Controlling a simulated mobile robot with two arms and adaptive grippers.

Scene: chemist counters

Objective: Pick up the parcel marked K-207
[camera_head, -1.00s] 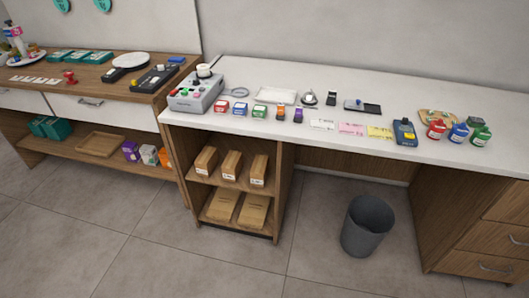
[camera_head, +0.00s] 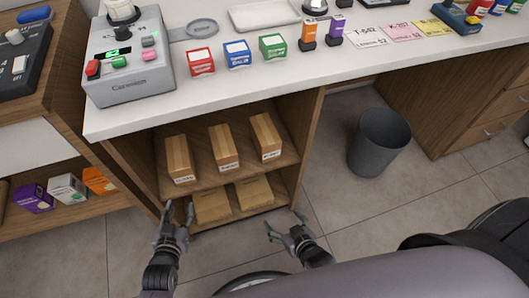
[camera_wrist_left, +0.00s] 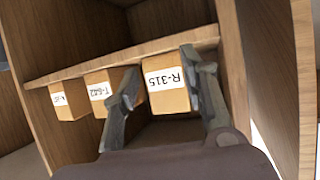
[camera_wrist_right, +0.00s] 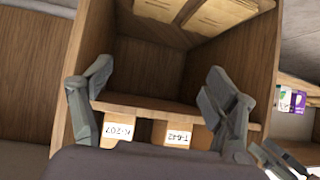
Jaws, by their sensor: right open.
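The K-207 parcel is a brown box with a white label and is the rightmost of three parcels on the upper shelf in the head view (camera_head: 265,137). My right gripper (camera_head: 286,223) is open and empty, low in front of the shelf unit's right side, apart from the parcel. My left gripper (camera_head: 178,210) is open and empty, in front of the unit's left side. The R-315 parcel (camera_wrist_left: 168,95) shows beyond its fingers.
The T-642 parcel (camera_head: 223,149) stands between the other two. Flat brown parcels (camera_head: 212,207) lie on the lower shelf. The white counter (camera_head: 240,82) overhangs the shelves, with a grey device (camera_head: 130,60) and a pink K-207 card (camera_head: 402,32). A grey bin (camera_head: 379,143) stands right.

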